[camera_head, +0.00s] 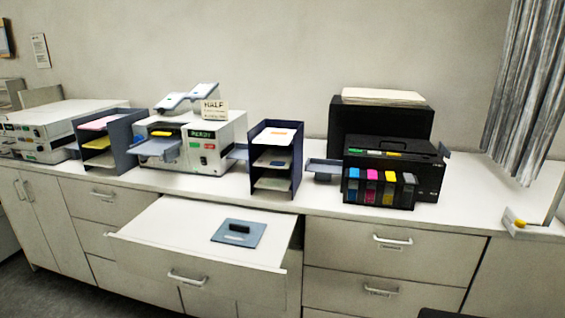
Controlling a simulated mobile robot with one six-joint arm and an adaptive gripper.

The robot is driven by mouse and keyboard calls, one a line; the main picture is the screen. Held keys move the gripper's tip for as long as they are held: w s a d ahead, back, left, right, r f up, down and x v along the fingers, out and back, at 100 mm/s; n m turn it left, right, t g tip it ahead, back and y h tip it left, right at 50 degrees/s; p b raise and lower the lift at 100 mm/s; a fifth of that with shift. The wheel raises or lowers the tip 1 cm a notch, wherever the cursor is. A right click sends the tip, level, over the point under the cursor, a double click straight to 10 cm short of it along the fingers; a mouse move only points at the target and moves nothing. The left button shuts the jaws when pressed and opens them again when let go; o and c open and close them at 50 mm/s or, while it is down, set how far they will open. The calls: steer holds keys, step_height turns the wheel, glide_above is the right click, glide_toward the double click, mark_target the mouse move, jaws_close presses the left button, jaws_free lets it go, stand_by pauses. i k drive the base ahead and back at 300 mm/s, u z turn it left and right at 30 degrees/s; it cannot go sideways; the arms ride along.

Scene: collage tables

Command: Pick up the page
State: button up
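Several sheets show in the camera_head view, and I cannot tell which one is the page. A white sheet with an orange mark (277,135) lies on the top shelf of the dark blue sorter (297,160) right of centre. A pink sheet (99,123) lies at the top of the left sorter (122,140), with a yellow sheet (97,143) below it. Another yellow sheet (160,134) is at the front of the white machine marked READY (222,152). A white paper stack (381,96) lies on the black printer (380,121). My gripper is not in view.
A pulled-out surface (165,235) juts from the cabinet front, bearing a blue-grey plate with a black handle (239,229). Coloured cartridges (371,187) stand before the printer. A grey curtain (525,90) hangs at right. The counter right of the printer (475,190) is mostly clear.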

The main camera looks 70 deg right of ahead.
mark_target(272, 158)
steer(key=k, duration=1.85)
steer(key=z, duration=1.2)
steer(key=i, duration=1)
steer(key=u, duration=0.05)
